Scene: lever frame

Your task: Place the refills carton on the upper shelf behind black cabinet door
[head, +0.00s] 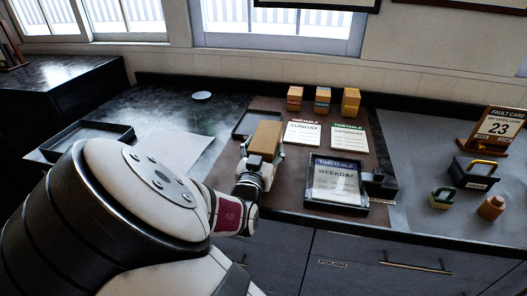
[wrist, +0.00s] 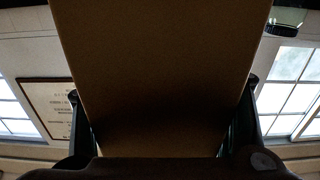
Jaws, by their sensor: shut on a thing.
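My gripper (head: 262,160) is shut on a plain brown carton (head: 266,137), held over the brown mat on the counter in the head view. In the wrist view the carton (wrist: 155,75) fills the middle, between the two fingers (wrist: 160,125). No label shows on its visible faces, so I cannot tell if it is the refills carton. Three small cartons stand in a row at the back: one with a red label (head: 295,98), one with a blue label (head: 323,100) and one orange-brown (head: 351,101). No black cabinet door or upper shelf is clearly in view.
Timetable cards for Sunday (head: 304,133) and Saturday (head: 349,138) lie on the mat, with a framed Weekday card (head: 336,183) in front. A black tray (head: 62,142) is at left. A fault card stand (head: 497,128) and stamps are at right. Drawers (head: 395,264) run below the counter.

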